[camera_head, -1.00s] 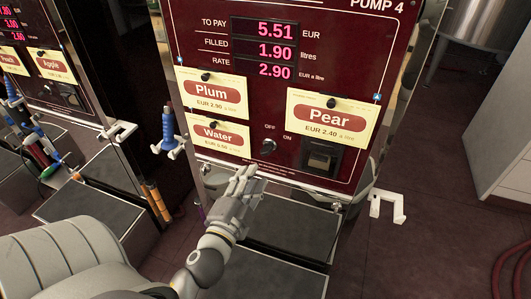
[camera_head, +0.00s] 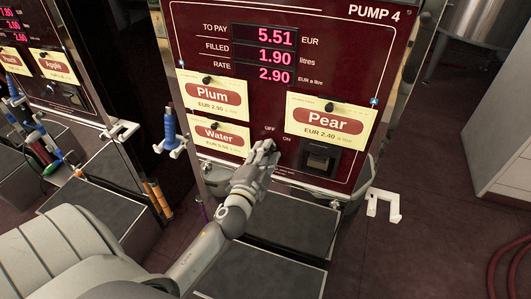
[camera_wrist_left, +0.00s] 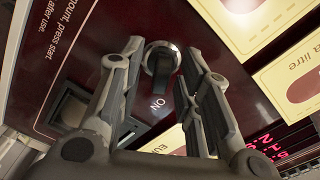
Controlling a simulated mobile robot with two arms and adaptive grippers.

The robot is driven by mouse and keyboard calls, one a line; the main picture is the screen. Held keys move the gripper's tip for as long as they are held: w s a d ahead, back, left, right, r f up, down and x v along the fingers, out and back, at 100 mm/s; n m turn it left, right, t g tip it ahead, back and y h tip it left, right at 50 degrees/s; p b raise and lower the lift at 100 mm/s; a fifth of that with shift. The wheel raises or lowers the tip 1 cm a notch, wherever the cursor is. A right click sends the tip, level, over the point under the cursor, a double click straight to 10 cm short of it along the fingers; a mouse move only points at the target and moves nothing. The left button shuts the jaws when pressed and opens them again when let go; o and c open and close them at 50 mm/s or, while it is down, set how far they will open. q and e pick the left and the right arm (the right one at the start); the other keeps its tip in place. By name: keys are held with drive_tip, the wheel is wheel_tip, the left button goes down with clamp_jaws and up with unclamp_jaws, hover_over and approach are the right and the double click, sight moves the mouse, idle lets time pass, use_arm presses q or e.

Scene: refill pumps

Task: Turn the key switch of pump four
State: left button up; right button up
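Pump 4 (camera_head: 330,60) is a dark red panel with a lit display reading 5.51, 1.90 and 2.90. Its key switch (camera_wrist_left: 162,62), a dark key in a round silver collar, shows in the left wrist view beside the word ON. My left gripper (camera_head: 264,148) is at the panel, in front of the switch, and hides it in the head view. In the left wrist view the left gripper (camera_wrist_left: 160,75) is open, with one finger on each side of the key. I cannot tell whether either finger touches it. My right gripper is not in view.
Plum (camera_head: 213,93), Water (camera_head: 219,138) and Pear (camera_head: 328,121) cards are on the panel around the switch. A dark square fitting (camera_head: 318,157) sits to its right. A blue nozzle (camera_head: 169,129) hangs left of the panel, and an empty white holder (camera_head: 383,205) is at right.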

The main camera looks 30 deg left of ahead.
use_arm(q)
drive_tip(key=shift+c, duration=0.5)
clamp_jaws()
